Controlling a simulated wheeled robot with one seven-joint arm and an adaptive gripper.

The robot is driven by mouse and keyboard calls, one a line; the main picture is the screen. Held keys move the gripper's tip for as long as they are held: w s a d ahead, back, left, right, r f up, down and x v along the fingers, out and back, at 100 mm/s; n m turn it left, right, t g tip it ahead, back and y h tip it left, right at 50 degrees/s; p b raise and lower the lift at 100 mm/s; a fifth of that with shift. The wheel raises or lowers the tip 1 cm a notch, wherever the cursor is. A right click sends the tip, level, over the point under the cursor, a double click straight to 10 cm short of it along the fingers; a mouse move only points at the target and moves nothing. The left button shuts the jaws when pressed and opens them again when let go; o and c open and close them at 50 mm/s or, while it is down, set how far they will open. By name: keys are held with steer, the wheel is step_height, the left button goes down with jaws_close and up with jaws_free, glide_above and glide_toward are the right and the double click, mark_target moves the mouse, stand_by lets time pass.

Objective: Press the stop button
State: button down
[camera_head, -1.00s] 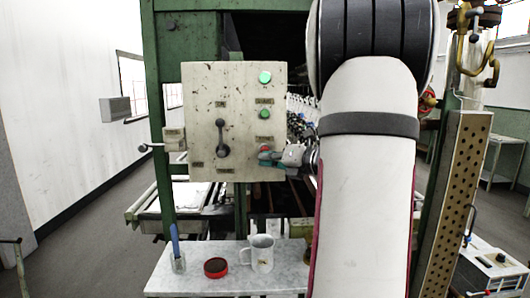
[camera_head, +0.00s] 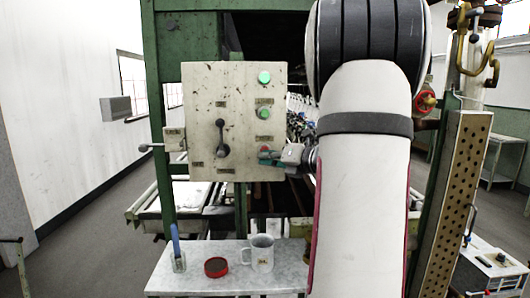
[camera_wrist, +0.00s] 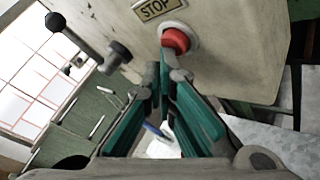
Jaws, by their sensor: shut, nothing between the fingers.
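The stop button is a red round cap (camera_wrist: 176,40) on a pale metal panel (camera_wrist: 235,30), beside a plate (camera_wrist: 158,8) reading STOP in the wrist view. In the head view the red button (camera_head: 264,149) sits low on the right side of the panel (camera_head: 200,100), partly hidden by my gripper. My gripper (camera_wrist: 171,75) is shut and empty, its teal fingers pointing at the panel. The fingertips are right by the lower edge of the red cap; I cannot tell whether they touch it. My gripper also shows in the head view (camera_head: 268,157).
Two green buttons (camera_head: 264,78) sit above the red one. A lever (camera_head: 221,138) stands out from the panel left of my gripper. Below is a marble shelf (camera_head: 205,283) with a white mug (camera_head: 262,254), a red round tin (camera_head: 216,267) and a blue-handled tool (camera_head: 175,240).

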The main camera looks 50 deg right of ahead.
steer(key=shift+w+d, duration=0.15)
stand_by(0.6)
steer(key=shift+s+a, duration=0.55)
steer(key=shift+a, duration=0.1)
steer(key=s+a+p, duration=0.1)
steer(key=s+a, duration=0.2)
steer(key=shift+s+a, duration=0.15)
steer(key=shift+a, duration=0.25)
stand_by(1.0)
